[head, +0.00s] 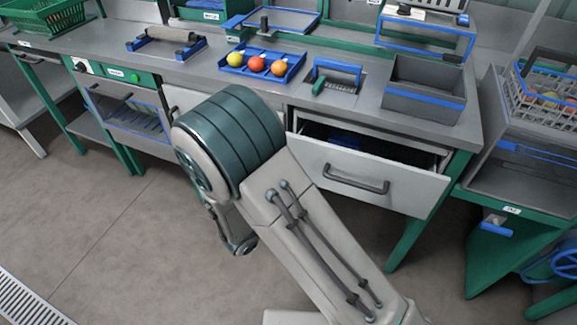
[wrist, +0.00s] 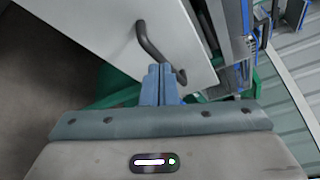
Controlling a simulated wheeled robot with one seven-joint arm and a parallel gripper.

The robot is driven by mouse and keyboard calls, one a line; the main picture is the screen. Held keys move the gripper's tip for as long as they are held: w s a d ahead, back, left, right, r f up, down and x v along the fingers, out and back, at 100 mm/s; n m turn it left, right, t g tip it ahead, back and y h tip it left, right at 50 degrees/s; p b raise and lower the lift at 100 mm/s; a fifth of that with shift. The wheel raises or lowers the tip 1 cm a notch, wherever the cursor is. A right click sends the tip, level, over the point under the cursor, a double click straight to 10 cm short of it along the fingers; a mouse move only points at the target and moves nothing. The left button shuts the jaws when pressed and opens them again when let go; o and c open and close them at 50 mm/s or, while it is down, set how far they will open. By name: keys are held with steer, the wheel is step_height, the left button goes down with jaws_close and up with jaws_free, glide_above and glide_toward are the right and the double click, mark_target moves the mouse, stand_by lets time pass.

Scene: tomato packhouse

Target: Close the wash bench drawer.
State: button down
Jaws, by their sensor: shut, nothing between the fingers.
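The wash bench drawer (head: 350,184) has a pale grey front and stands pulled open under the right part of the bench. Something blue lies inside it, partly hidden. Its dark bar handle (head: 356,181) runs across the front. In the wrist view the drawer front (wrist: 92,28) and handle (wrist: 148,45) lie just beyond my gripper (wrist: 161,70). The blue fingers are together and empty, with their tips close to the handle. I cannot tell whether they touch it. In the head view my arm hides the gripper and part of the bench front.
The bench top (head: 225,92) carries a blue tray (head: 290,71) with three tomatoes and a grey bin (head: 424,100) above the drawer. A green-framed stand with a wire basket (head: 541,110) is at the right. The floor (head: 110,235) in front is clear.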

steer(key=a+f+n+t+y, duration=0.5)
steer(key=a+n+y, duration=0.1)
steer(key=a+n, duration=0.4)
steer(key=b+x, duration=0.1)
steer(key=x, duration=1.2)
steer(key=shift+d, duration=0.3)
steer(key=shift+w, duration=0.1)
steer(key=p+x, duration=0.1)
steer(key=x, duration=0.7)
steer(key=shift+w+d, duration=0.15)
steer(key=shift+w, duration=0.2)
steer(key=shift+w+r, duration=0.15)
steer(key=shift+r, duration=0.1)
